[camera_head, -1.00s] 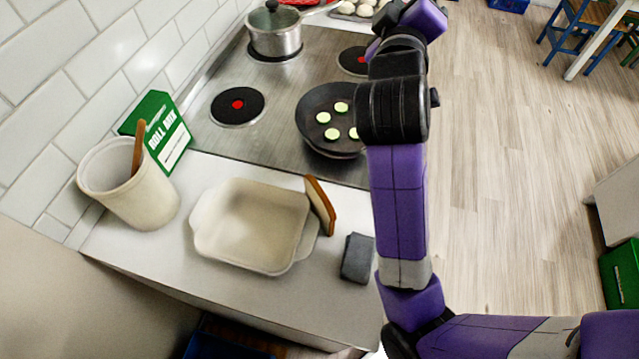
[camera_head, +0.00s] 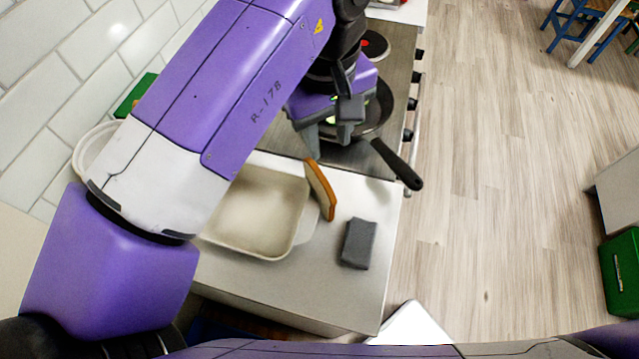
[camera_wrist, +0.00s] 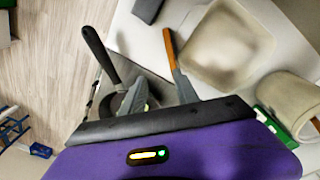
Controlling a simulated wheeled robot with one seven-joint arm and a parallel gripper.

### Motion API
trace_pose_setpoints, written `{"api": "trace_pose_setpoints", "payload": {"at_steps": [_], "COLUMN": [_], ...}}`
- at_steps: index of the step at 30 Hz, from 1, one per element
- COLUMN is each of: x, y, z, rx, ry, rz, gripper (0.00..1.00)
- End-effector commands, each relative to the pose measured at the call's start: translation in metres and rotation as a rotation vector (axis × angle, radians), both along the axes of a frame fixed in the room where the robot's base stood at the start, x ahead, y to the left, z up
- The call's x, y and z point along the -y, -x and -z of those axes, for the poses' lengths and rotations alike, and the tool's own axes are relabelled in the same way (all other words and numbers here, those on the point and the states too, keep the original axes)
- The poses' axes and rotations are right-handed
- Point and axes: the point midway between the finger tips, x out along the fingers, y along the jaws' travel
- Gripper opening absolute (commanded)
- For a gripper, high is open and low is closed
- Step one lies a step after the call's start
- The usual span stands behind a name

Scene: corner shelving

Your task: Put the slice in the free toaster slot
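The slice (camera_head: 320,189), thin with a brown crust edge, stands tilted against the right side of a cream baking dish (camera_head: 296,232) on the counter. It also shows in the wrist view (camera_wrist: 170,48), beyond my fingertips. My gripper (camera_head: 328,140) is above the front edge of the stove, just behind the slice and apart from it. In the wrist view its two fingers (camera_wrist: 158,92) are spread with nothing held between them. I see no toaster in either view.
A dark grey block (camera_head: 358,243) lies right of the dish. A black pan (camera_head: 376,122) sits on the stove, its handle (camera_head: 398,165) sticking out toward the front right. A cream crock (camera_head: 90,143) and green box (camera_head: 133,95) are partly hidden behind my arm.

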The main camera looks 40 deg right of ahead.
Motion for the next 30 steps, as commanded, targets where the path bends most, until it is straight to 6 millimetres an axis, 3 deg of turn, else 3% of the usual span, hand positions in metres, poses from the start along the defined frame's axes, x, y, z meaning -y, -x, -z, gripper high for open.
{"api": "trace_pose_setpoints", "payload": {"at_steps": [3,6,22,30], "x": [-0.019,-0.023,-0.021,-0.020], "y": [0.005,0.006,0.005,0.005], "z": [0.001,0.008,0.070,0.078], "rx": [-0.025,-0.033,-0.031,-0.030], "ry": [-0.063,-0.077,-0.074,-0.074], "rz": [-0.024,-0.029,-0.028,-0.026], "gripper": [0.37,0.37,0.37,0.37]}}
